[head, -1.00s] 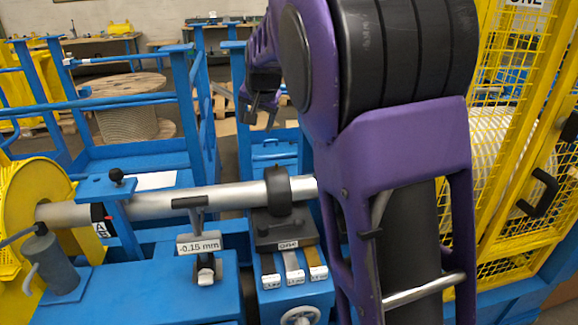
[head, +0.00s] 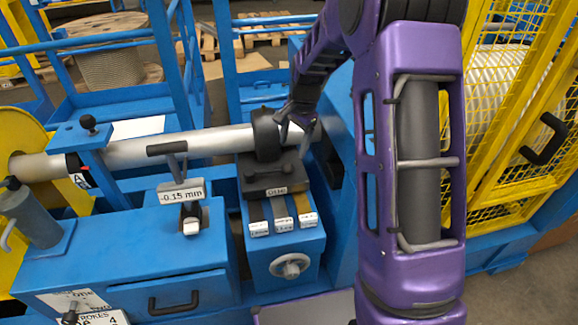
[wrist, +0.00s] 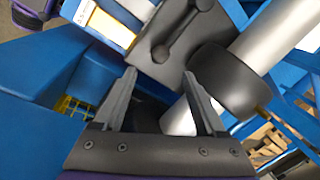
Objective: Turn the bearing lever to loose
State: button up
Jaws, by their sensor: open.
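My gripper (head: 294,122) is open and empty. It hangs over the right end of the silver shaft (head: 215,141), beside the black collar (head: 266,136). In the wrist view, the fingers (wrist: 159,75) point toward a dark grey block (wrist: 160,62) with a dark dumbbell-shaped lever (wrist: 181,32) on top. The lever lies just beyond the fingertips, apart from them. In the head view, the block (head: 273,187) sits in front of the collar with a small label, and the lever is small and dark on it. I cannot read a loose or tight marking.
Three tagged strips (head: 283,211) run down the blue stand below the block, above a handwheel (head: 291,265). A "-0.15 mm" sign (head: 182,194) and a black-topped post (head: 168,148) stand left. Yellow mesh fencing (head: 508,150) bounds the right side.

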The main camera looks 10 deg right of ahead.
aim_at(289, 164)
jog(key=f, duration=0.3)
jog(key=w+f, duration=0.1)
jog(key=f, duration=0.2)
jog(key=a+f+b, duration=0.1)
jog(key=f, duration=0.2)
jog(key=shift+w, duration=0.3)
grip_shut()
dwell(0.9)
